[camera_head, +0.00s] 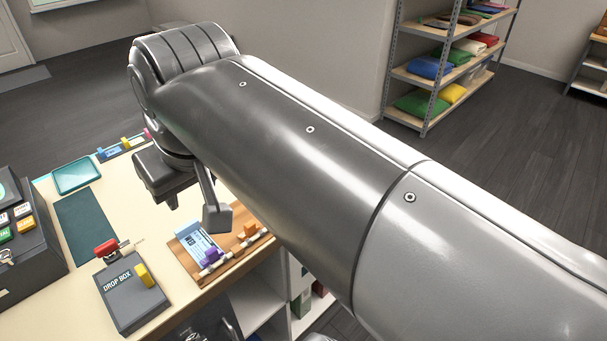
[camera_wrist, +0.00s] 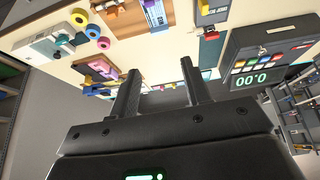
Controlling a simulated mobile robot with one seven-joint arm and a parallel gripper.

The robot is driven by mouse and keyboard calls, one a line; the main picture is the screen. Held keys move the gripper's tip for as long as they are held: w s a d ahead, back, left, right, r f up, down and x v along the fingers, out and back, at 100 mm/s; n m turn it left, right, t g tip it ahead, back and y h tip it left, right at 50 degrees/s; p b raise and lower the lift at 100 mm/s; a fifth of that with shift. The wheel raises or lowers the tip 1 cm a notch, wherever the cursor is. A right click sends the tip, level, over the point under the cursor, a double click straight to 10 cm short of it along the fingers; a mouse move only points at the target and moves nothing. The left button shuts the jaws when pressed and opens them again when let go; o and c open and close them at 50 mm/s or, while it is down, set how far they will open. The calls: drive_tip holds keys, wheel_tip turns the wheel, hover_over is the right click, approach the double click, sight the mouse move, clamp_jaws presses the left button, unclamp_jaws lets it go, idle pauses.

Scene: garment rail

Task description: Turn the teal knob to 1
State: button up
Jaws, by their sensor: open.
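In the wrist view, a pale grey box (camera_wrist: 40,48) stands at the upper left. A small teal round piece (camera_wrist: 62,39) on it looks like the teal knob; its pointer and any numbers are too small to read. My gripper (camera_wrist: 160,68) is open, with nothing between its two fingers, and is apart from the box. The box and knob are not identifiable there, and my arm covers much of that side.
A wooden board (camera_head: 186,258) with purple and orange clips lies near the finger. The drop box (camera_head: 130,308), a teal tray (camera_head: 77,176) and a dark register (camera_head: 30,255) stand to the left. Yellow, blue and pink rolls (camera_wrist: 92,31) sit close to the grey box.

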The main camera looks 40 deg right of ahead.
drive_tip(key=shift+o, duration=0.3)
drive_tip(key=w+d+r+g+h, duration=0.1)
drive_tip(key=w+d+g, duration=0.1)
drive_tip(key=w+d, duration=0.3)
drive_tip(key=shift+w+d+r, duration=0.25)
drive_tip(key=shift+w+d, duration=0.1)
drive_tip(key=w+d+f+g+y, duration=0.1)
drive_tip(key=w+d+g, duration=0.15)
drive_tip(key=d, duration=1.05)
drive_tip(key=w+d+f+g, duration=0.1)
drive_tip(key=w+d, duration=0.2)
drive_tip(key=d, duration=1)
drive_tip(key=f, duration=2.3)
drive_tip(key=shift+s+d+f, duration=0.1)
drive_tip(key=shift+s+f, duration=0.05)
drive_tip(key=shift+s, duration=0.15)
drive_tip(key=c, duration=0.7)
